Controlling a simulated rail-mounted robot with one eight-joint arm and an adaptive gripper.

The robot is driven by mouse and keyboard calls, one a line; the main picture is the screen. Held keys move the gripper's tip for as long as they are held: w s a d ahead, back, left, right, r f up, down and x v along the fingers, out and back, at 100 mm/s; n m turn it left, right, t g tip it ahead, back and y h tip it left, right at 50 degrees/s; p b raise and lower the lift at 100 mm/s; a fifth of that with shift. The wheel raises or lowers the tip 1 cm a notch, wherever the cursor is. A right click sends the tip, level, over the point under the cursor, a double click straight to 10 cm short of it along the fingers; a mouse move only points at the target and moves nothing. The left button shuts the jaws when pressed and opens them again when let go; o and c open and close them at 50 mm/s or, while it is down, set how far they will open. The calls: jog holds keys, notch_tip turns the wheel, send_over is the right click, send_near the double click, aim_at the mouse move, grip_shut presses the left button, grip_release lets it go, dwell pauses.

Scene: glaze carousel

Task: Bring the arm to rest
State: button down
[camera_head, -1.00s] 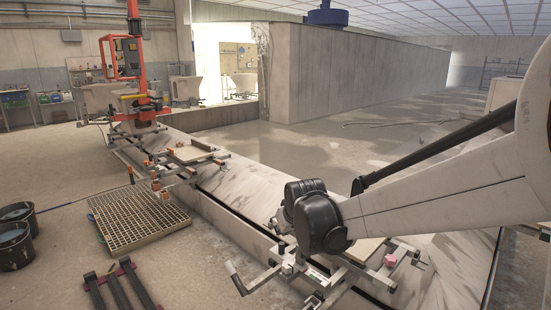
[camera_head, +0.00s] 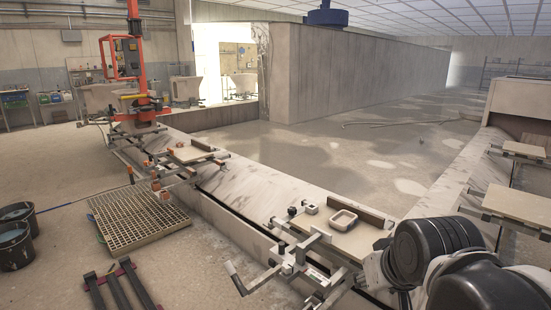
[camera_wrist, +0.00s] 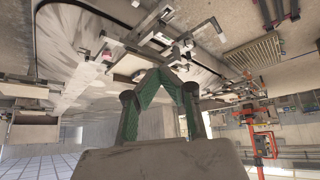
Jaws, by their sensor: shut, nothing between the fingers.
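My arm (camera_head: 450,262) fills the lower right of the head view, its dark joints beside the nearest carousel fixture. My gripper is outside that view. In the wrist view my gripper (camera_wrist: 161,73) points up the picture, its green-lined fingers tilted together at the tips. It is shut and empty. The wrist picture is upside down, with the ceiling at the bottom. The fingers appear apart from the things behind them, though the exact gap cannot be told.
Another fixture board (camera_head: 520,205) stands at the right edge. A floor grate (camera_head: 138,216) and dark buckets (camera_head: 14,245) lie left. The grey floor beyond the carousel is mostly open.

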jog(key=s+d+f+m, duration=0.1)
jog(key=s+d+f, duration=0.1)
jog(key=s, duration=0.5)
notch_tip(320, 180, up, 12)
jog(key=p, duration=1.2)
jog(key=shift+r+p, duration=0.15)
jog(key=shift+p, duration=0.2)
